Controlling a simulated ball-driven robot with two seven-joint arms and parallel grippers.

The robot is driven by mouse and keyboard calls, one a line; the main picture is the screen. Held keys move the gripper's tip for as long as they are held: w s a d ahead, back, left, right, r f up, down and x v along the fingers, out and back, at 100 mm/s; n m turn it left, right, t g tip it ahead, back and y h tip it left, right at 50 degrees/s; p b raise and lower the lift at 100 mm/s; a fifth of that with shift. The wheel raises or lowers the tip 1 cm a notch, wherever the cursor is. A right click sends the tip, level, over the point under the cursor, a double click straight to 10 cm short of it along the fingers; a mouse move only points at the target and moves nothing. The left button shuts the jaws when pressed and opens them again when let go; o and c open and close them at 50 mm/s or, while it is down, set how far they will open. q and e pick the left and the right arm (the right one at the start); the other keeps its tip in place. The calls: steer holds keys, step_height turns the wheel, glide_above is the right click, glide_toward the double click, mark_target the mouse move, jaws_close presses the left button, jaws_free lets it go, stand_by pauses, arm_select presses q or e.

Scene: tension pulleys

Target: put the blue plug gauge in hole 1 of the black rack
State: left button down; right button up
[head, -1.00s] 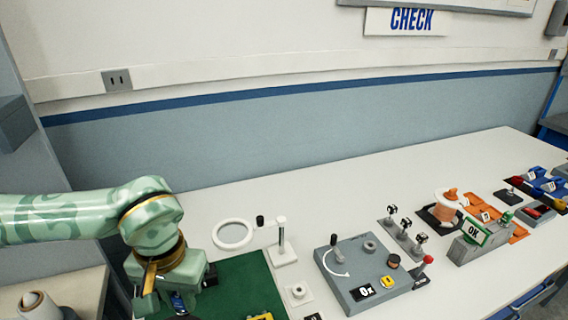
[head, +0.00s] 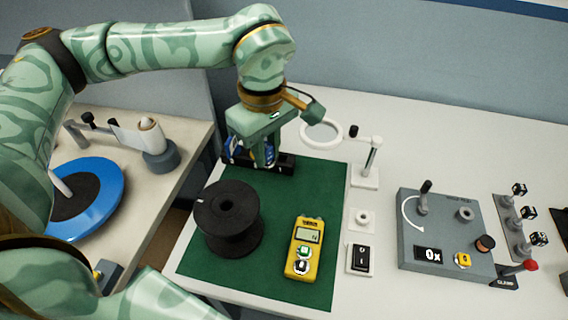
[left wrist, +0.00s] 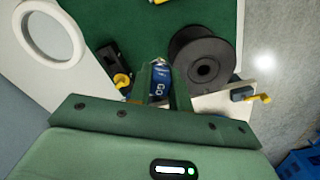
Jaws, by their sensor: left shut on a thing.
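My left gripper (head: 263,157) is shut on the blue plug gauge (head: 269,153), over the far left part of the green mat. In the left wrist view the blue gauge (left wrist: 160,82) stands between the two fingers, with pale marks on its side. The black rack (head: 285,163) lies at the mat's far edge, partly hidden behind the gripper. In the left wrist view the rack (left wrist: 112,60) is left of the fingers, with a yellow part (left wrist: 122,80) beside them. The hole numbers cannot be read, and I cannot tell whether the gauge touches the rack. My right gripper is not in view.
A black spool (head: 228,220) stands close in front of the gripper. A yellow meter (head: 304,247) lies on the green mat (head: 270,270). A ring magnifier (head: 321,133) on a stand is close on the right.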

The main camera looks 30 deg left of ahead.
arm_select(q)
steer(key=shift+s+n, duration=0.1)
steer(key=shift+n, duration=0.9)
steer(key=w+a+f+b, duration=0.1)
steer(key=w+f, duration=0.2)
steer(key=w, duration=0.1)
steer(key=w+a+f+b, duration=0.1)
steer(key=w+f, duration=0.2)
steer(key=w, duration=0.1)
steer(key=w+a+f+b, duration=0.1)
steer(key=w+a+f, duration=0.1)
steer(key=w, duration=0.3)
steer(key=shift+f, duration=0.7)
steer(key=shift+w+f, duration=0.1)
steer(key=shift+f, duration=0.1)
step_height(320, 180, down, 3)
steer(key=shift+w+f+b, duration=0.1)
steer(key=shift+f+b, duration=0.1)
steer(key=shift+b, duration=0.4)
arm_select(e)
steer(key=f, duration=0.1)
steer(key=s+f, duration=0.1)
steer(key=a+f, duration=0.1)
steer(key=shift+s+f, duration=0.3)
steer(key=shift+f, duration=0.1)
